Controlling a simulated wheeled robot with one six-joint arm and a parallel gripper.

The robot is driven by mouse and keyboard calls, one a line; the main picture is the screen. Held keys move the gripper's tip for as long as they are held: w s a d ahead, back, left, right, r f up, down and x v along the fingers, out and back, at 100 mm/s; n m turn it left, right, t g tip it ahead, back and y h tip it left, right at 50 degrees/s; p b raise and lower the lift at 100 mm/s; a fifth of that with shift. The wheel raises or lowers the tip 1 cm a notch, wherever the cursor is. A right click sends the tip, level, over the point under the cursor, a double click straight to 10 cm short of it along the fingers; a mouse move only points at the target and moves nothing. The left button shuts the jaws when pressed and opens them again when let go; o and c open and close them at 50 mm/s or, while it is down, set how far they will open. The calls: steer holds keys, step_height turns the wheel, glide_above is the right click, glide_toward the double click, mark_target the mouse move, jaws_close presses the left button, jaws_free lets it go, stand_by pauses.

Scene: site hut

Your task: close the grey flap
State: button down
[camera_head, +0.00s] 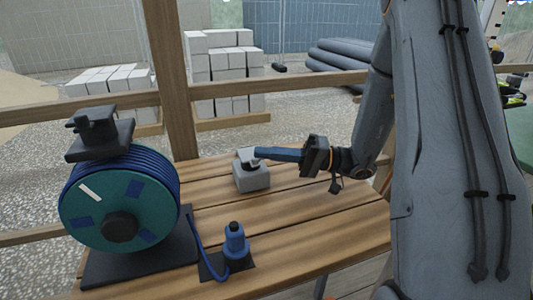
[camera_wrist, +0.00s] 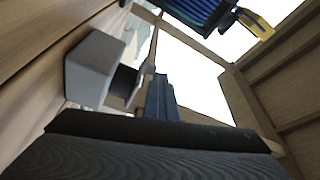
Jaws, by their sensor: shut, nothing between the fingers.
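A small grey box (camera_head: 252,180) stands on the wooden table. Its grey flap (camera_head: 246,154) stands raised at the top, partly hidden by my fingertips. My gripper (camera_head: 259,153) reaches in from the right with its blue fingers shut and empty. The tips are at the flap, just above the box; I cannot tell whether they touch it. In the wrist view the box (camera_wrist: 88,68) lies left of my shut fingers (camera_wrist: 160,97), with a dark part between them.
A teal cable reel (camera_head: 118,205) on a dark base stands at the table's left. A blue plug (camera_head: 235,240) stands near the front, with a cable to the reel. A wooden post (camera_head: 172,80) and rail are behind. The table right of the plug is clear.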

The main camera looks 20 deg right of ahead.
steer(key=shift+s+f, duration=0.15)
steer(key=shift+f, duration=0.15)
